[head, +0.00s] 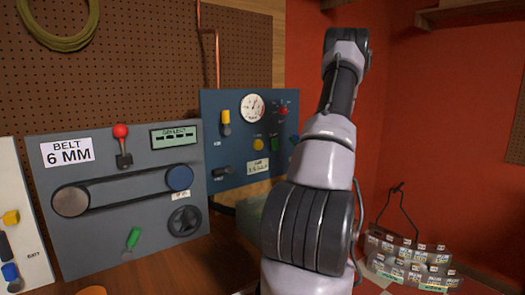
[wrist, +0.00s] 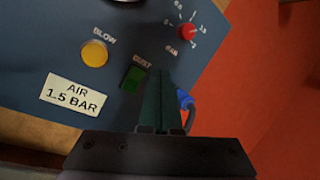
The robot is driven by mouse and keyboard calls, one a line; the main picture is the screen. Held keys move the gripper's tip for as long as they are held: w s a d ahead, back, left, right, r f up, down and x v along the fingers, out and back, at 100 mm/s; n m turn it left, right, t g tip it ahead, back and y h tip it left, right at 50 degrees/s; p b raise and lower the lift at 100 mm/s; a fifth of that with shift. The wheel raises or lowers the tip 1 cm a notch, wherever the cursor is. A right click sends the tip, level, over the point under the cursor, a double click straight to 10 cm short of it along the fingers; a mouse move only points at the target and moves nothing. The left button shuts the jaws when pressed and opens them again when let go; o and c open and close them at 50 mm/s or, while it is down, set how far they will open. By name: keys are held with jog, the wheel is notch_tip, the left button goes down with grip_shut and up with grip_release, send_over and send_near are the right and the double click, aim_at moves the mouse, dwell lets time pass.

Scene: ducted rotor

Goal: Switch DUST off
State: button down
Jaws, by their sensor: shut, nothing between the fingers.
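The DUST switch is a small green rocker (wrist: 133,78) on the blue panel (wrist: 40,60) in the wrist view, just below its DUST label. It also shows in the head view (head: 294,139) near the panel's right edge. My gripper (wrist: 161,73) has its dark fingers together and empty. The fingertips appear just right of the green switch; I cannot tell whether they touch it or which way it is set. In the head view my arm hides the gripper.
A yellow BLOW button (wrist: 95,53) is left of the switch, and a red knob (wrist: 187,31) is at upper right. An AIR 1.5 BAR label (wrist: 75,98) sits below. A blue fitting (wrist: 184,99) is right of the fingers. A grey belt panel (head: 110,230) stands left.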

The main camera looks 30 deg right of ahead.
jog(key=shift+s+d+f+m+h, duration=0.15)
jog(key=shift+d+f+m+h, duration=0.3)
jog(key=shift+h, duration=0.15)
jog(key=shift+a, duration=0.1)
send_near(277, 145)
jog(key=shift+r+x, duration=0.25)
jog(key=shift+x, duration=1)
jog(key=shift+r+x, duration=0.25)
jog(key=shift+x, duration=1.05)
jog(key=shift+s, duration=0.15)
jog(key=shift+w+f, duration=0.2)
jog(key=shift+w, duration=0.1)
jog(key=shift+w+f, duration=0.15)
jog(key=shift+w, duration=0.3)
dwell(0.3)
jog(key=shift+s, duration=0.15)
